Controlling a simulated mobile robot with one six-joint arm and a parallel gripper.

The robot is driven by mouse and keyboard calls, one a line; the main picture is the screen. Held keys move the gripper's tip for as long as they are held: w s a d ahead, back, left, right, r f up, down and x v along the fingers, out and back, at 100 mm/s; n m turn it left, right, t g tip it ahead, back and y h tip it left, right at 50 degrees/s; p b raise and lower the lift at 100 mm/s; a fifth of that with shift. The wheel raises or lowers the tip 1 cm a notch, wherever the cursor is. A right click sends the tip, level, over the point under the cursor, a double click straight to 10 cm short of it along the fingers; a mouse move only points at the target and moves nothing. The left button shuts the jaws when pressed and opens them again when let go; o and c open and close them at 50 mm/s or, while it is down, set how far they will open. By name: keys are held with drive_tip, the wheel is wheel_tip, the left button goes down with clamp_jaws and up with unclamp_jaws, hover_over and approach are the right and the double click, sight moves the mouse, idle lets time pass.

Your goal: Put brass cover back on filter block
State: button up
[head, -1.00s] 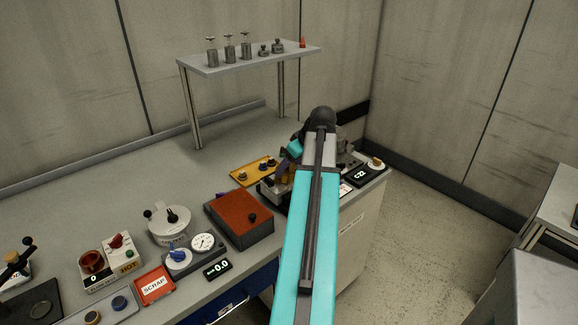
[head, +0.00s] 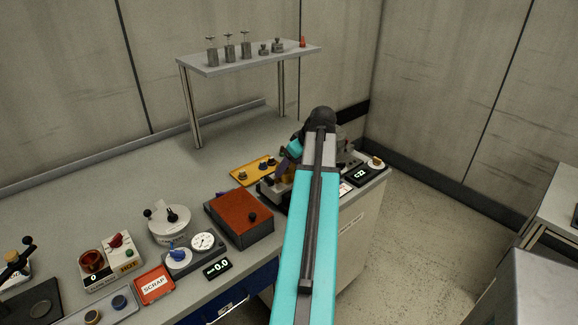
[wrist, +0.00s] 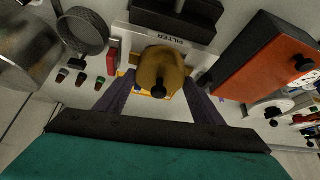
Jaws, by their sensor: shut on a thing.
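The brass cover (wrist: 163,70) is a round golden piece with a black knob, in the middle of the wrist view. My gripper (wrist: 162,84) is shut on it, one dark finger on each side. The filter block (wrist: 165,38), a pale block labelled FILTER, lies right behind the cover in that view. I cannot tell whether the cover touches the block or is held above it. In the head view my arm hides most of the block, and only a bit of the brass cover (head: 286,178) shows left of the arm.
A red-topped box (head: 240,217) with a black knob stands left of my arm. A yellow tray (head: 250,171) with small knobbed parts lies behind it. A small black display (head: 362,175) is at the bench's right end. A shelf with weights (head: 250,60) stands at the back.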

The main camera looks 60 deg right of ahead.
sight(290, 170)
drive_tip(key=o, duration=1.7)
drive_tip(key=shift+r, duration=0.15)
drive_tip(key=shift+r+p, duration=2.3)
drive_tip(key=shift+r, duration=1.6)
